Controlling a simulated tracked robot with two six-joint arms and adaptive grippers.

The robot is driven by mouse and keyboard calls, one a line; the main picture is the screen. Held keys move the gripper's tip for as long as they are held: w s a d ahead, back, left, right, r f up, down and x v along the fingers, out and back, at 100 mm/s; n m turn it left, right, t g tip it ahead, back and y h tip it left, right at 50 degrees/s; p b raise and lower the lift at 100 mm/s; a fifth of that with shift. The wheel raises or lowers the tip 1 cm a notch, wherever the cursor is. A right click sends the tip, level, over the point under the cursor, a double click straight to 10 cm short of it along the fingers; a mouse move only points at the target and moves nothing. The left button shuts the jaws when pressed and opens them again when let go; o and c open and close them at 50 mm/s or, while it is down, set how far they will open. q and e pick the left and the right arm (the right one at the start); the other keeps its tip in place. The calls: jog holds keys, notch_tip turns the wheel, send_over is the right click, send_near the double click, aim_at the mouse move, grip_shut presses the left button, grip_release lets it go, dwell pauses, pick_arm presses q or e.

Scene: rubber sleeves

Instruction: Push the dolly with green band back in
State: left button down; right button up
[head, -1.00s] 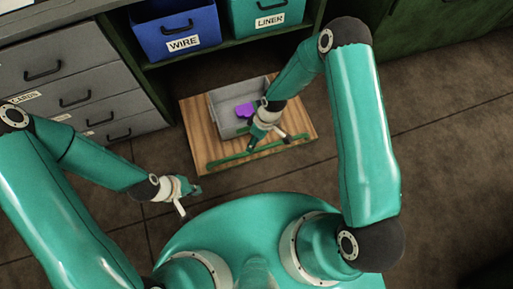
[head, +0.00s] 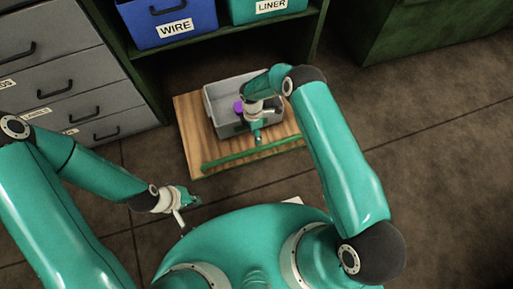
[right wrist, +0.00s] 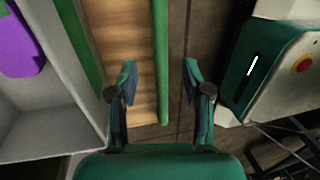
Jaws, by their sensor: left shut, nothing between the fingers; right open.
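The dolly is a wooden board (head: 190,130) on the floor before the shelf unit, with a green bar (head: 235,159) along its near edge. A grey crate (head: 215,106) stands on it, with a green strip (right wrist: 85,45) on its side in the right wrist view. A purple thing (head: 238,106) lies in the crate. My right gripper (head: 258,139) is open over the near part of the board; in the right wrist view the green bar (right wrist: 161,40) shows between its fingertips, contact unclear.
A blue bin (head: 170,22) labelled WIRE and a teal bin (head: 265,8) labelled LINER sit on the shelf above the dolly. Grey drawers (head: 75,85) stand at the left, a green cabinet (head: 430,25) at the right. Floor (head: 430,150) is clear at the right.

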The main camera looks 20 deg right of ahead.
aim_at(257, 148)
jog(key=f, duration=0.3)
jog(key=s+f+b, duration=0.1)
jog(key=f, duration=0.5)
jog(key=shift+s, duration=0.4)
grip_shut()
